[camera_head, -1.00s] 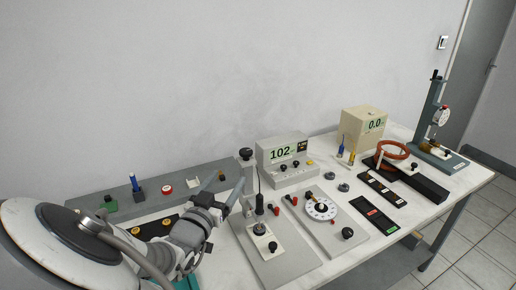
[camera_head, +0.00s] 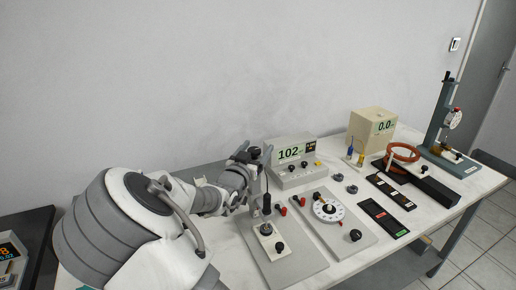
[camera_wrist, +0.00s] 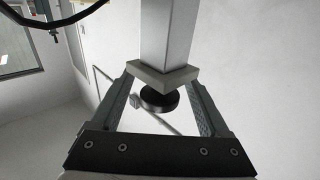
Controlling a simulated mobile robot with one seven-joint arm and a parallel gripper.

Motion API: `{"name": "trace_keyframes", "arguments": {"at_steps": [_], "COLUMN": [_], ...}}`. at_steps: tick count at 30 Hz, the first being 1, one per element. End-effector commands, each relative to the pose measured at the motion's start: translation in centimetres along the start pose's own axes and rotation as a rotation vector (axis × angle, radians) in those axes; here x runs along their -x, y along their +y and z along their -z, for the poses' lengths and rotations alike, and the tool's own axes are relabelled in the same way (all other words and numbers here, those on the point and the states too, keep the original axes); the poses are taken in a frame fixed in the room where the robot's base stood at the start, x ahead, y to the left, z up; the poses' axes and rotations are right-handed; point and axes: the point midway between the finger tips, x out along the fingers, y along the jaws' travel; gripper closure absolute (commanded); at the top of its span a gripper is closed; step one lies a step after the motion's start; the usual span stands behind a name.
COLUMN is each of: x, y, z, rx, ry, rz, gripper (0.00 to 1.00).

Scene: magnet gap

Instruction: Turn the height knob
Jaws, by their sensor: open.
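The height knob is a black round knob (camera_head: 255,151) on top of the grey upright column (camera_head: 256,185) of a stand. In the wrist view the knob (camera_wrist: 158,99) shows below the column's square cap (camera_wrist: 163,75), in an upside-down picture. My gripper (camera_head: 254,156) is at the column top, and its fingers show on either side of the knob in the head view. In the wrist view my gripper (camera_wrist: 160,82) is open, with the knob between its fingers and a visible gap on both sides. It does not grasp the knob.
A grey base plate (camera_head: 290,264) with a small white block lies in front of the column. A meter reading 102 (camera_head: 290,153) stands behind to the right. A dial board (camera_head: 340,238) is farther right. A dark table (camera_head: 28,232) is at far left.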

Motion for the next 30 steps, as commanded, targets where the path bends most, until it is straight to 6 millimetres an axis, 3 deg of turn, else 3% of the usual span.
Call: {"name": "trace_keyframes", "arguments": {"at_steps": [4, 13, 26, 30], "x": [-1.12, -1.31, -1.29, -1.29], "y": [0.02, 0.00, 0.00, 0.00], "z": [-0.02, -0.02, -0.02, 0.03], "rx": [0.000, 0.000, 0.000, 0.001], "ry": [0.000, -0.001, 0.000, 0.000], "rz": [0.000, 0.000, 0.000, -0.001], "gripper": [0.21, 0.21, 0.96, 1.00]}}
